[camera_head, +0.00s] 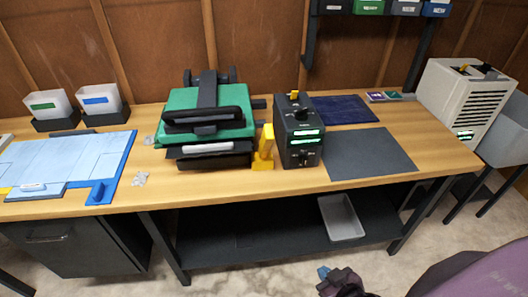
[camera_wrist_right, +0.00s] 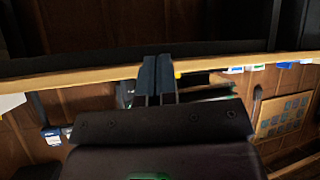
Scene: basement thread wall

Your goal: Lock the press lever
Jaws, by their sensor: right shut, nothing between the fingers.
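The press (camera_head: 208,122), green and black, stands on the wooden bench left of centre in the head view. A black bar, apparently its lever (camera_head: 207,90), runs over its top; I cannot tell whether it is locked. A yellow upright piece (camera_head: 264,150) stands at the press's right side. My right gripper (camera_head: 324,272) is low in front of the bench, well away from the press. In the right wrist view its two dark fingers (camera_wrist_right: 158,78) are together and empty. My left gripper is not in view.
A dark box with green lights (camera_head: 299,135) stands right of the yellow piece. A grey mat (camera_head: 370,154) lies bare to its right. A blue board (camera_head: 70,160) lies at left. A grey tray (camera_head: 341,218) sits on the lower shelf. The bench's front edge lies between my right gripper and the press.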

